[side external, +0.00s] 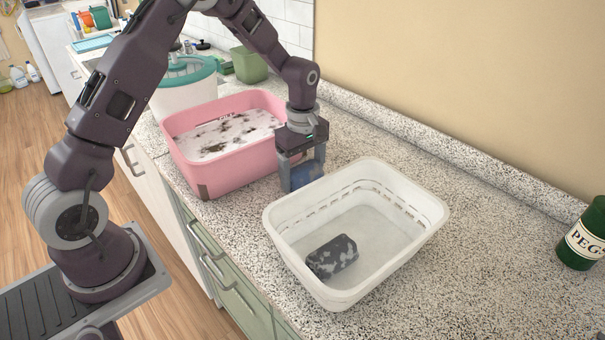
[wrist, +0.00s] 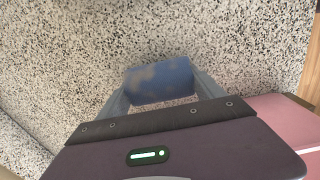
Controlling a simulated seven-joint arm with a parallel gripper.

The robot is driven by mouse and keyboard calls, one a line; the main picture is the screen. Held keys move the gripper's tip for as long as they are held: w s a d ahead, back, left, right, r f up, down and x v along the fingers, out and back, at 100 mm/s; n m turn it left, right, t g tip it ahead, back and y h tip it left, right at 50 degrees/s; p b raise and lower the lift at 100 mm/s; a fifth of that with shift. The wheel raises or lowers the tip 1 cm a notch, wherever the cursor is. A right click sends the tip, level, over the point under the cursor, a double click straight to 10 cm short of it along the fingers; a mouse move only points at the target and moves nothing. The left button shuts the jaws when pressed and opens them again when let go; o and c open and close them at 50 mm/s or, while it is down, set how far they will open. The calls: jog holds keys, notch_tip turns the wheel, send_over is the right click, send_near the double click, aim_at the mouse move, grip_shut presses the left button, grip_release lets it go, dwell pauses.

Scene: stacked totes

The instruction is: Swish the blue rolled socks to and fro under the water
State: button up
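The blue rolled socks (side external: 307,176) are held between the fingers of my gripper (side external: 302,171), just above the counter or touching it; I cannot tell which. The pink tub holds whitish liquid with dark patches on top. The white basin has a pale, cloudy bottom that looks like shallow water, and a dark grey patterned roll (side external: 332,257) lies in it.
A green jar marked "PEGS" (side external: 584,240) stands at the far right. A white bucket with a teal rim (side external: 184,88) and a green container (side external: 249,64) stand behind the pink tub. The speckled counter (side external: 480,260) right of the white basin is clear.

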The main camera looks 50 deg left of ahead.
aim_at(303, 164)
jog(key=shift+c, duration=0.9)
notch_tip(303, 164, up, 20)
jog(key=s+a+n, duration=0.3)
jog(key=a, duration=0.7)
jog(key=s+a+n, duration=0.3)
jog(key=a, duration=0.7)
jog(key=f, duration=1.9)
jog(key=shift+w+d, duration=0.15)
jog(key=shift+d, duration=0.05)
